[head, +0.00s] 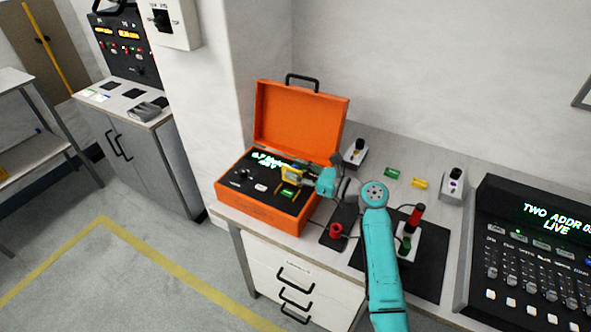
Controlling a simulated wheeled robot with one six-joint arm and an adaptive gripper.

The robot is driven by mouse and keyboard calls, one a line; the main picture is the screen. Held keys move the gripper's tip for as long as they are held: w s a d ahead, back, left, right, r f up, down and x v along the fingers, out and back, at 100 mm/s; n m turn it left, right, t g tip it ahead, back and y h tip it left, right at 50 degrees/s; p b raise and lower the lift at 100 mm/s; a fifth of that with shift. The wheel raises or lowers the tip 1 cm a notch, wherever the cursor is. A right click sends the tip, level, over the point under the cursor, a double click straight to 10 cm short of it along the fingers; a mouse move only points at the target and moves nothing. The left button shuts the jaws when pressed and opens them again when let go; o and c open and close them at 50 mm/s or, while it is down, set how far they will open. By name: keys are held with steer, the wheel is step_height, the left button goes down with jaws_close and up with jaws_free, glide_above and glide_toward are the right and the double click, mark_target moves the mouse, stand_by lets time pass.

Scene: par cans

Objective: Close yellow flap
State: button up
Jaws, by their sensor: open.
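An orange case (262,216) stands open on the bench, its lid raised at the back. On its dark panel, a small yellow flap (291,172) appears to stand up above a yellow-edged socket with green in it (288,190). My gripper (308,178) comes in from the right over the panel, close beside the flap. It is open and looks empty. Its fingers are small and partly hidden, so I cannot tell whether they touch the flap.
Lit text and knobs are on the case panel. To the right are a red-handled device (415,216), small green (392,173) and yellow (419,184) blocks, and a control console (530,250).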

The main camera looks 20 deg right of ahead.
steer(key=shift+w+a, duration=0.2)
steer(key=shift+a, duration=0.05)
jaws_close()
